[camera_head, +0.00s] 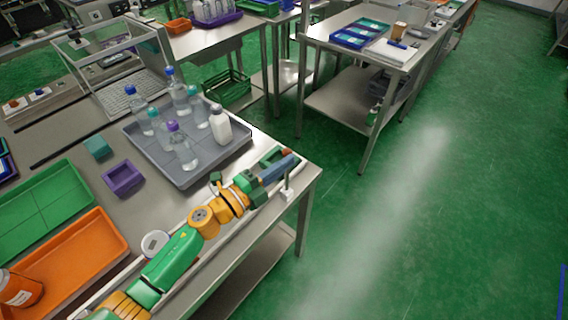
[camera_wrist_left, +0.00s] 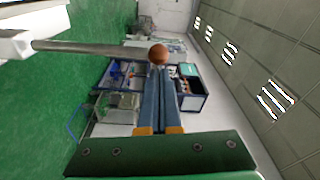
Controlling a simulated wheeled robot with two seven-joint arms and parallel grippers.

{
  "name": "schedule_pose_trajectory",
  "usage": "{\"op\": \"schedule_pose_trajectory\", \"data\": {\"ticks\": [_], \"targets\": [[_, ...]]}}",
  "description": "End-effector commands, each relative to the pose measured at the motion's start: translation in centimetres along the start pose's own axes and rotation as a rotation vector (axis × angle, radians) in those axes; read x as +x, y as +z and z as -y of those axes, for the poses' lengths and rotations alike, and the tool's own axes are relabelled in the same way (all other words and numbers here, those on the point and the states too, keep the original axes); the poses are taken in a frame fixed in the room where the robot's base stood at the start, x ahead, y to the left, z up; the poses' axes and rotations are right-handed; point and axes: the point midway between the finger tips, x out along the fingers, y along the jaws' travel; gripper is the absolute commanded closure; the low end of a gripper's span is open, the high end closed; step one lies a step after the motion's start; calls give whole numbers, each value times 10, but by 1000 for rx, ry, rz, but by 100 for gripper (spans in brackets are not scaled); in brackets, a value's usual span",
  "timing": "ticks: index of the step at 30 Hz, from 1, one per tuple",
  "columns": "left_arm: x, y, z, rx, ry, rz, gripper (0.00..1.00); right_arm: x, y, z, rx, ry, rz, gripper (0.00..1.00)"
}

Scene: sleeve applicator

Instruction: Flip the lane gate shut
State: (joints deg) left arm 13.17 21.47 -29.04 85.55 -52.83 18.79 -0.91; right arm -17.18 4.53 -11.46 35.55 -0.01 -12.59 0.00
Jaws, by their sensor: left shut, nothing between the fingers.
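The lane gate shows as a grey rod (camera_wrist_left: 90,48) with a brown ball knob (camera_wrist_left: 158,54) in the left wrist view. The rod comes out of a white block (camera_wrist_left: 15,45) at the left. In the head view the white block (camera_head: 287,194) sits at the table's front right corner, with a thin upright grey part above it. My left gripper (camera_head: 288,161) reaches along the front edge to this corner. In the left wrist view its blue fingers (camera_wrist_left: 158,82) are shut and empty, tips right by the knob. I cannot tell whether they touch it. My right gripper is not in view.
A grey tray (camera_head: 143,148) with several bottles stands behind my left arm. Right of the corner is open floor.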

Motion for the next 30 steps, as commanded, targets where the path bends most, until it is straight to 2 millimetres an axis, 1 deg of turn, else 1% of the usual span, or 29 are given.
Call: {"op": "schedule_pose_trajectory", "data": {"ticks": [8,20,26,30], "targets": [[0,1,0,-4,0,0,100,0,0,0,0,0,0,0],[-2,12,4,-77,-11,1,100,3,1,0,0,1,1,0],[-3,22,5,-139,-18,2,100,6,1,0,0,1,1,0],[-5,36,6,-220,-28,3,100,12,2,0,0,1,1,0]]}}
